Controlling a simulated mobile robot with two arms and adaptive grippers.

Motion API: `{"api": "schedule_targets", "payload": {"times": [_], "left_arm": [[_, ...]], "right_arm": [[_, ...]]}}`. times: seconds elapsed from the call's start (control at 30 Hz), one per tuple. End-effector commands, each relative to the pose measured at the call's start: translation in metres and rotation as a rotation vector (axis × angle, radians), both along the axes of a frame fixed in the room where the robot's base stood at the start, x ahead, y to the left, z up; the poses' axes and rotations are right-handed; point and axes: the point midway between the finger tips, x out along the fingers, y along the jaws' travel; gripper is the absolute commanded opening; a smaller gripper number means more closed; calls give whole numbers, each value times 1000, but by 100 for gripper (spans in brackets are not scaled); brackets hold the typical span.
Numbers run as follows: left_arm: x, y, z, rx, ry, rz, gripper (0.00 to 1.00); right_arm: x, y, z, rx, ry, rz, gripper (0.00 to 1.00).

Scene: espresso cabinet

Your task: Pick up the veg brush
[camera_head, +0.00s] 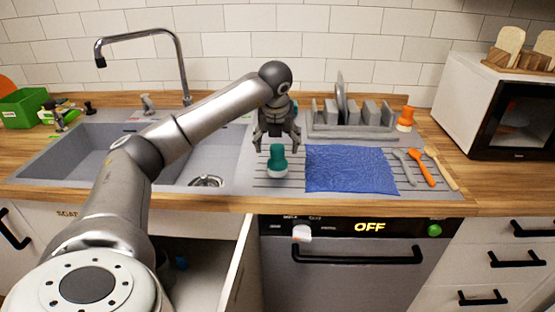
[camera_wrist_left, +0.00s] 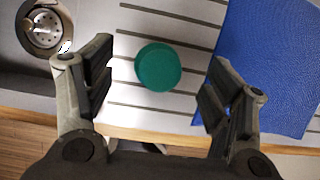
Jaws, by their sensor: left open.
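The veg brush (camera_head: 277,160) has a teal green handle on top and a pale base, and stands upright on the ridged drainboard left of the blue cloth. In the left wrist view the brush (camera_wrist_left: 158,66) shows from above as a green round top. My left gripper (camera_head: 277,147) is open and points down over the brush, its fingers spread to either side. In the wrist view the left gripper's fingertips (camera_wrist_left: 158,82) lie left and right of the brush, with clear gaps on both sides. My right gripper does not show.
A blue cloth (camera_head: 350,170) lies right of the brush. A grey dish rack (camera_head: 350,133) stands behind. An orange-topped brush (camera_head: 405,118) stands by the rack's right end. Utensils (camera_head: 424,168) lie right of the cloth. The sink (camera_head: 90,152) is at left. A cabinet door (camera_head: 240,265) hangs open below.

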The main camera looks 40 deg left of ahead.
Motion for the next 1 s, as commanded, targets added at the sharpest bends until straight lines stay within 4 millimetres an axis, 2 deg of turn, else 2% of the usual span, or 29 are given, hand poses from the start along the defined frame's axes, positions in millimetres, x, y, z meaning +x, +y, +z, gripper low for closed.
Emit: {"api": "schedule_targets", "payload": {"times": [0.17, 0.47, 0.77, 1.0], "left_arm": [[3, 2, -13, 1, 2, -1, 76], [12, 9, -53, -2, 3, -1, 76], [14, 10, -58, -1, -1, -3, 76], [14, 10, -58, -1, -1, -3, 47]], "right_arm": [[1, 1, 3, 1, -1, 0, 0], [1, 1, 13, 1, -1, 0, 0], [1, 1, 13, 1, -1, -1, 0], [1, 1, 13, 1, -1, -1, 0]]}}
